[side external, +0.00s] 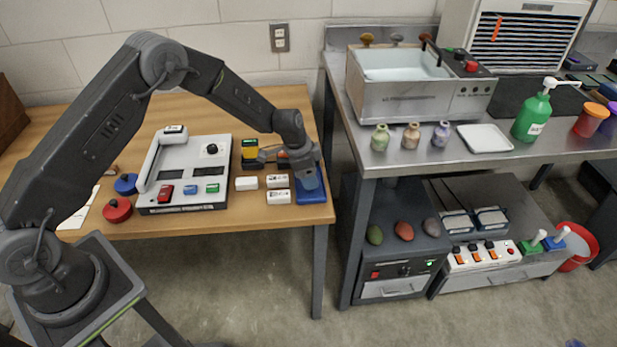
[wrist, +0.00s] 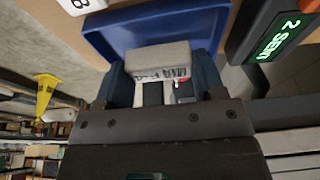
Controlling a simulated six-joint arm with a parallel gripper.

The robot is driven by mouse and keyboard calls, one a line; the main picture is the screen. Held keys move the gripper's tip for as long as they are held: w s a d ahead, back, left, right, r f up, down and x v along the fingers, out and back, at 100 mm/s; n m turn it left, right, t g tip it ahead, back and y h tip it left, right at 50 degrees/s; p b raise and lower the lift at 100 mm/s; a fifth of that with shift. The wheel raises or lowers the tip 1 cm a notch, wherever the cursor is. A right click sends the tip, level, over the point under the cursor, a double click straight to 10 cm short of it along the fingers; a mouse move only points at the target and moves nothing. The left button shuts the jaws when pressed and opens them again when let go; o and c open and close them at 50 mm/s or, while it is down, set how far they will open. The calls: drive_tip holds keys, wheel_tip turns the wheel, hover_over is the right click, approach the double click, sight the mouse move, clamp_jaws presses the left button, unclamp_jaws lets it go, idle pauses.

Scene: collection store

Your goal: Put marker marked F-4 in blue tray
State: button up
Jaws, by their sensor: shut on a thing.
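My gripper (side external: 309,181) is at the right end of the wooden table, over the blue tray (side external: 318,196). In the wrist view my gripper (wrist: 162,85) is shut on a white block-shaped marker (wrist: 160,57). Print shows on the marker's near edge, but I cannot read it for sure. The blue tray (wrist: 107,42) lies behind and around the marker in that view. I cannot tell whether the marker touches the tray floor. In the side view the held marker is hidden by my gripper.
Three other white markers (side external: 246,183) (side external: 277,181) (side external: 279,197) lie left of the tray; one marker (wrist: 82,4) shows an 8. A grey device (side external: 185,172) stands farther left. A dark device with a green display (wrist: 277,38) is close to my gripper.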

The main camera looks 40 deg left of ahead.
drive_tip(key=shift+f, duration=0.85)
drive_tip(key=shift+f, duration=0.1)
drive_tip(key=o, duration=0.9)
drive_tip(key=v, duration=1.2)
